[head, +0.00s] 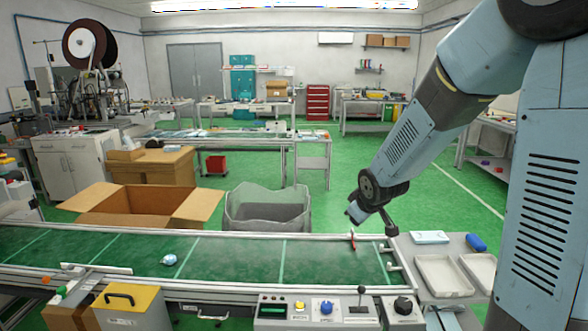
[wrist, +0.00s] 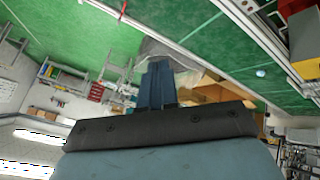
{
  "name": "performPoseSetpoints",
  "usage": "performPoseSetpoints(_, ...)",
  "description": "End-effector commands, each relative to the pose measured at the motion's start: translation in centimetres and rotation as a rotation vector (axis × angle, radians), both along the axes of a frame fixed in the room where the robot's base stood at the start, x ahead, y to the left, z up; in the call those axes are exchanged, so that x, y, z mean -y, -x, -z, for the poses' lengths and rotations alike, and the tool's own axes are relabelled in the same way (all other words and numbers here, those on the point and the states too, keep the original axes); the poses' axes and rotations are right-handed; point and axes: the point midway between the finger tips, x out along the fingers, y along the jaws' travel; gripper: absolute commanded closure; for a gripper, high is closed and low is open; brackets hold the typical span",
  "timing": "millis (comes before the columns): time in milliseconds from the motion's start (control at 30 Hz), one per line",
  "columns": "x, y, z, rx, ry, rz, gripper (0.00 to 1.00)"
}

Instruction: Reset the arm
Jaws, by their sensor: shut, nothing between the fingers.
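My arm comes down from the upper right in the head view, over the right part of the green conveyor. Its end hangs above the belt's far edge, and the fingers are hard to make out there. In the wrist view my gripper (wrist: 160,66) is shut, its two blue fingers together with nothing between them. The wrist picture is turned, with the ceiling lights low and the floor high. No object touches the fingers.
The conveyor (head: 225,258) carries a small white-blue item (head: 169,260). Behind it stand an open cardboard box (head: 140,207) and a grey lined bin (head: 268,215). A side table (head: 428,248) with trays is at right. A control panel (head: 325,308) is in front.

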Motion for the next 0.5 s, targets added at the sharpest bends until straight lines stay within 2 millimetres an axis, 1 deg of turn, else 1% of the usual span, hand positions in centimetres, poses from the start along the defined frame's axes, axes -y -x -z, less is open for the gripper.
performPoseSetpoints(33, 0.6, 0.9, -1.4, 0.0, -0.01, 0.029, 1.0)
performPoseSetpoints(100, 1.4, 2.2, -2.9, -0.01, -0.027, 0.075, 1.0)
performPoseSetpoints(267, 3.0, 5.7, -6.0, -0.037, -0.067, 0.174, 1.0)
performPoseSetpoints(400, 4.1, 9.0, -8.4, -0.059, -0.107, 0.258, 1.0)
performPoseSetpoints(500, 4.8, 11.6, -9.9, -0.076, -0.136, 0.315, 1.0)
